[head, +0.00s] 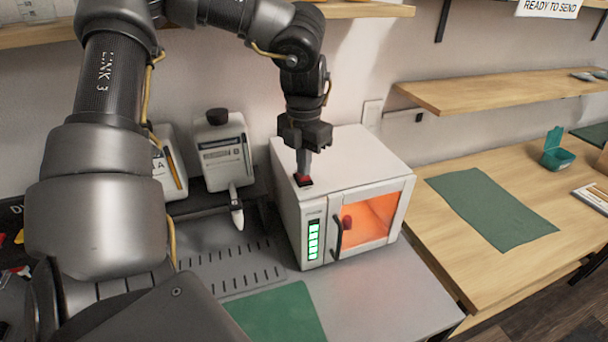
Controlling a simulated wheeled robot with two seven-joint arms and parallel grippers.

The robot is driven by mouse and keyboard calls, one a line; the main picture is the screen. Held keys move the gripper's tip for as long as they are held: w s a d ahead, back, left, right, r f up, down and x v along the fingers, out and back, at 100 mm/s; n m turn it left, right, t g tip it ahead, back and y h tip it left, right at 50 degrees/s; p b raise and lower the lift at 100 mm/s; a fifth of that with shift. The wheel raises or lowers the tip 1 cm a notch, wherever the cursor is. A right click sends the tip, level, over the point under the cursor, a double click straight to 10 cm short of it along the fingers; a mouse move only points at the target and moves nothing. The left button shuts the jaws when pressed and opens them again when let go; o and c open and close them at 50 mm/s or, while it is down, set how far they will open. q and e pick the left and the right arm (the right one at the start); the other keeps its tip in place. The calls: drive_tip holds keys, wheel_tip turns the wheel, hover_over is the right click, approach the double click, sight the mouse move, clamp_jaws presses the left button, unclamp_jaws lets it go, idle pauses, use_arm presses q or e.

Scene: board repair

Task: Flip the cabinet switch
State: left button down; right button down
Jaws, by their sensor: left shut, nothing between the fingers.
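The cabinet (365,165) is a white box with a glass door (372,222) on its front right. Its inside glows orange and a red object (347,223) shows in there. Green lit bars (313,240) show on its front panel. The red switch (303,181) is on the cabinet top, near its left front edge. My left gripper (303,171) points down, shut and empty, with its tips right at the switch. The tips hide part of the switch, and I cannot tell how far it is tipped. My right gripper is not in view.
Two white dispenser-like devices (222,155) stand left of the cabinet. A green mat (278,314) lies in front. At right, a wooden table (470,268) holds another green mat (490,208) and a small green box (556,150). A wooden shelf (500,88) is above.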

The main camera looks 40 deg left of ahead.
use_arm(q)
drive_tip(key=shift+f+b, duration=0.45)
drive_tip(key=shift+f, duration=0.05)
idle(0.3)
drive_tip(key=shift+r+p, duration=2.4)
drive_tip(key=shift+r, duration=1.15)
drive_tip(key=shift+d+f, duration=0.1)
